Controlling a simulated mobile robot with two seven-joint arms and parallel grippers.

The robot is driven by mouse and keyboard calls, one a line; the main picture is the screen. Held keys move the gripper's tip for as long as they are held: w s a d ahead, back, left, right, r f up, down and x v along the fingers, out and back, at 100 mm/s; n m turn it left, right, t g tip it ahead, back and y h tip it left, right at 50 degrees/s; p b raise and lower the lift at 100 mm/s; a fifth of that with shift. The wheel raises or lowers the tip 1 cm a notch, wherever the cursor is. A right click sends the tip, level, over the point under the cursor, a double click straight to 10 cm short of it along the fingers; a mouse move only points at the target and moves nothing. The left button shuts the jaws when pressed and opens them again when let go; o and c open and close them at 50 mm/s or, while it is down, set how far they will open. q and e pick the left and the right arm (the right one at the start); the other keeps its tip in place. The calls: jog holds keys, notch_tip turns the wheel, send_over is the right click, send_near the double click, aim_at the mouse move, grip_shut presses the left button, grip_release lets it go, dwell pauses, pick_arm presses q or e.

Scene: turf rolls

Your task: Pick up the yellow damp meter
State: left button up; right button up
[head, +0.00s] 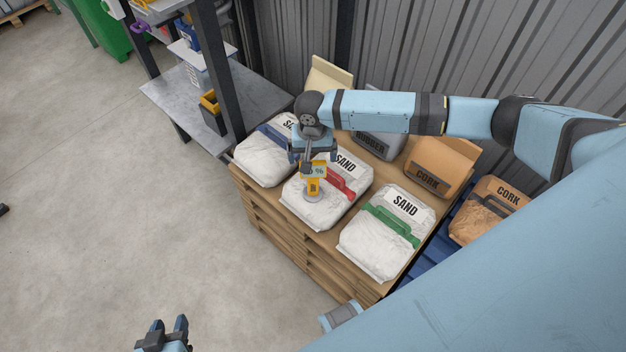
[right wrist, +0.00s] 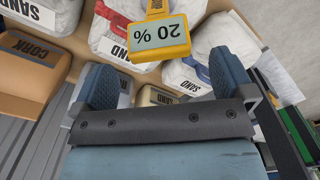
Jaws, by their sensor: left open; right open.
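The yellow damp meter (head: 313,187) has a display reading "20 %" and stands on the middle white sand bag (head: 311,212), the one with a red band. My right gripper (head: 311,161) is open above the meter in the head view. In the right wrist view the meter (right wrist: 159,40) shows between and just beyond the open fingers of that gripper (right wrist: 163,72), with no clear contact. The meter's lower part is out of frame there. My left gripper (head: 166,334) is open and empty at the bottom edge of the head view, over the floor.
Sand bags with a blue band (head: 262,160) and a green band (head: 381,240) flank the middle one on a wooden stack (head: 283,240). Rubber (head: 379,145) and cork bags (head: 436,168) lie behind.

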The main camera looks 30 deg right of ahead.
aim_at(313, 168)
jog(key=shift+d+f+b, duration=0.1)
jog(key=shift+f+b, duration=0.2)
jog(key=shift+f, duration=2.8)
jog(key=c, duration=1.5)
jog(key=shift+o, duration=0.2)
jog(key=shift+r, duration=0.15)
